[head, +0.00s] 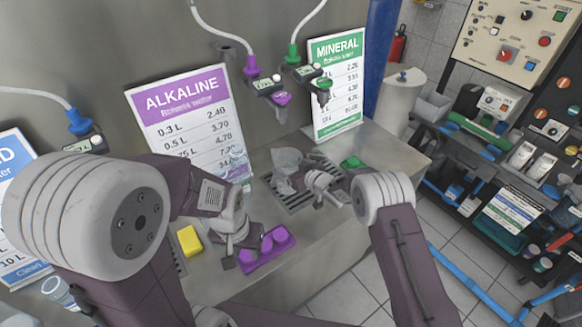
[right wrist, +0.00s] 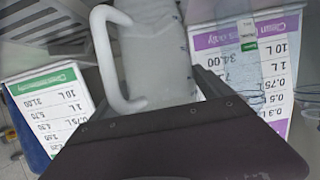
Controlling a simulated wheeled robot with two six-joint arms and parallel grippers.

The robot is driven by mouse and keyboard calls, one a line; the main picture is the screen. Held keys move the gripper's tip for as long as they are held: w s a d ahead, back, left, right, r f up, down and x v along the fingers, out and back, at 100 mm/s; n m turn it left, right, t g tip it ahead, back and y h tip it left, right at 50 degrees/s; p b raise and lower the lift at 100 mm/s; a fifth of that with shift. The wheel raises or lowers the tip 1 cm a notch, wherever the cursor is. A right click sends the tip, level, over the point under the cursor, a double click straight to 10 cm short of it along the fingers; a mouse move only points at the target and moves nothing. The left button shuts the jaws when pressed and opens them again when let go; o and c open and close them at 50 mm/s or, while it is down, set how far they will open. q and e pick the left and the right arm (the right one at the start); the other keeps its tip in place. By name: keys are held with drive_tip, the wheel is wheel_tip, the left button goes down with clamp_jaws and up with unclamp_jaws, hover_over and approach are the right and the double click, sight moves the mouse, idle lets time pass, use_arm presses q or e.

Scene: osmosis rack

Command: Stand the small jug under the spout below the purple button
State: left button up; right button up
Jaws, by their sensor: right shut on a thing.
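The small jug (head: 285,160) is translucent grey, roughly upright, over the drain grate, below the purple spout (head: 281,98). I cannot tell whether its base touches the grate.
The purple tray (head: 267,261) with purple caps and a yellow block (head: 189,240) lie at the counter's front. A green spout (head: 323,95) hangs right of the purple one, with a green item (head: 352,162) on the counter. A clear bottle (head: 237,163) stands left of the jug.

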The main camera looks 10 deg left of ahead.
drive_tip(key=shift+s+f, duration=0.1)
drive_tip(key=shift+f, duration=0.05)
drive_tip(key=o, duration=1.1)
drive_tip(key=shift+o, duration=0.2)
drive_tip(key=b+v, duration=0.1)
drive_tip(key=v, duration=1.1)
drive_tip(key=shift+d, duration=0.1)
